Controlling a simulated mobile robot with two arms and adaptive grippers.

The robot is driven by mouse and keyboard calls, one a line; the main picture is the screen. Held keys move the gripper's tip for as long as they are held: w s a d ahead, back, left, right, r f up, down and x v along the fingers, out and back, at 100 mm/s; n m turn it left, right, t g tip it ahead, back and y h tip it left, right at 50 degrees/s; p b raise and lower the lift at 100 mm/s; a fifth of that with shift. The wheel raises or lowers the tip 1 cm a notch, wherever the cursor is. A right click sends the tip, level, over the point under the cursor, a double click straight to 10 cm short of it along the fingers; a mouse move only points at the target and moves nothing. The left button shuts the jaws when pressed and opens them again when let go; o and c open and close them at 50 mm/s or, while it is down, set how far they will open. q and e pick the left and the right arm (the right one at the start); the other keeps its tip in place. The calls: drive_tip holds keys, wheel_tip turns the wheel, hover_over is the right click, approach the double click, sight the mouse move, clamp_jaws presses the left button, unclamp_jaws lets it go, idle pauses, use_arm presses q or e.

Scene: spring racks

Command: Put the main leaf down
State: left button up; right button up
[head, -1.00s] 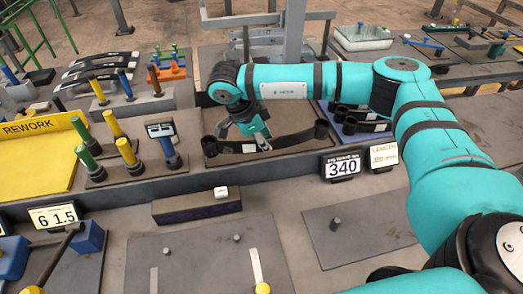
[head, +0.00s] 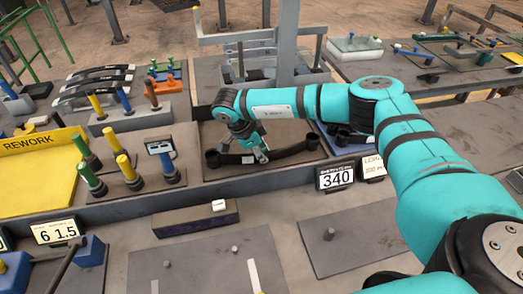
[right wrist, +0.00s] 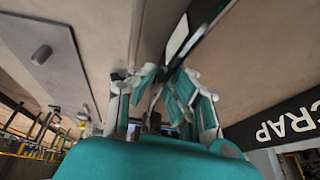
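The main leaf (head: 290,152) is a long, dark, curved strip with a rolled eye at each end and a pale label near its middle. In the head view it lies low over a dark flat tray (head: 222,176); I cannot tell whether it touches it. My right gripper (head: 260,154) is at the middle of the leaf. In the right wrist view the fingers (right wrist: 166,82) lean in close on both sides of the dark leaf strip (right wrist: 205,27), shut on it. The finger contact is partly hidden. My left gripper is out of view.
A yellow REWORK tray (head: 40,170) and several upright colour-handled tools stand at left. A 340 display (head: 335,174) stands front right of the leaf. Grey posts (head: 287,40) rise behind. A dark block (head: 195,217) with a white piece lies in front. A flat plate (head: 345,240) is mostly bare.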

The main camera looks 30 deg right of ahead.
drive_tip(key=o, duration=0.3)
drive_tip(key=shift+s+r, duration=0.1)
drive_tip(key=shift+a+r, duration=0.2)
drive_tip(key=shift+r, duration=0.05)
drive_tip(key=shift+b+v, duration=2.2)
drive_tip(key=shift+v, duration=3.55)
drive_tip(key=shift+d, duration=0.1)
